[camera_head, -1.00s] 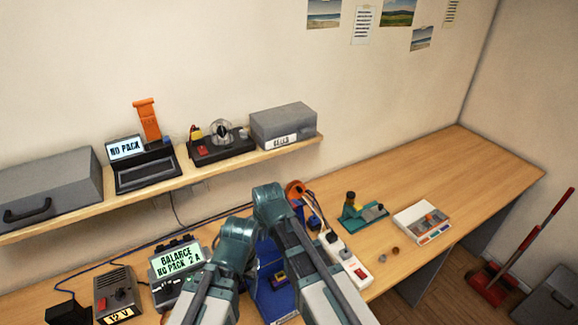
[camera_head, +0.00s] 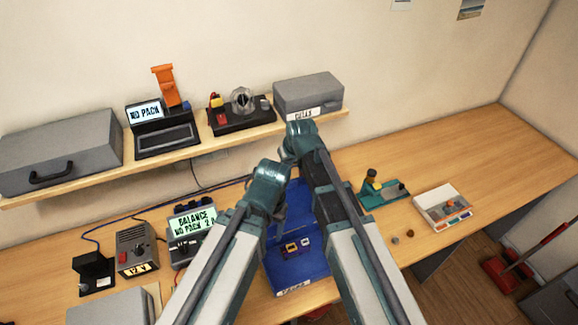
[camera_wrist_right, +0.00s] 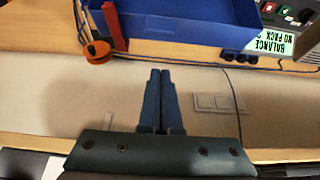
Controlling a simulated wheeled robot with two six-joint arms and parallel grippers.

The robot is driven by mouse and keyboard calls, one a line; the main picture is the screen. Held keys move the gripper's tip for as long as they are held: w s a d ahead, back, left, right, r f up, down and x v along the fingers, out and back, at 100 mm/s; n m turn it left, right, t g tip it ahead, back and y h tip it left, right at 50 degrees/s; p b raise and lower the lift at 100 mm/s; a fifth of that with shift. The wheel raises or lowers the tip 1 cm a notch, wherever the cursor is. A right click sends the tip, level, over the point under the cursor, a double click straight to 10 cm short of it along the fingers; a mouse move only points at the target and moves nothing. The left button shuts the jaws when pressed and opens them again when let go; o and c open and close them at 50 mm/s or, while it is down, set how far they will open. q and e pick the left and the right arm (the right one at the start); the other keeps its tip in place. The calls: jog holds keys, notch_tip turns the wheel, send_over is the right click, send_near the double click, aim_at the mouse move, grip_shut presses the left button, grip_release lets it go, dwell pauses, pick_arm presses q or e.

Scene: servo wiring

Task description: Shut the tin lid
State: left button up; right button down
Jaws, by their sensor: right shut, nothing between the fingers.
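A grey box with a white label (camera_head: 308,95) stands at the right end of the shelf. It looks shut, and I cannot tell whether it is the tin. My right arm's bend overlaps the area just below it in the head view, and the right gripper is hidden there. In the right wrist view my right gripper (camera_wrist_right: 160,75) is shut and empty, with its fingers in front of the wall below the shelf. My left gripper is hidden behind its own arm in the head view.
A blue tray (camera_head: 283,272) with small parts lies between my arms; it also shows in the wrist view (camera_wrist_right: 190,22). The balance charger (camera_head: 192,222) is left of it. The shelf (camera_head: 190,152) carries several devices.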

jog(key=b+x, duration=0.7)
jog(key=x, duration=0.1)
jog(key=s, duration=0.1)
jog(key=s+d+r+p, duration=0.1)
jog(key=s+p, duration=0.1)
jog(key=s, duration=0.1)
jog(key=shift+d+r, duration=0.25)
jog(key=shift+w+f, duration=0.1)
jog(key=shift+w, duration=0.05)
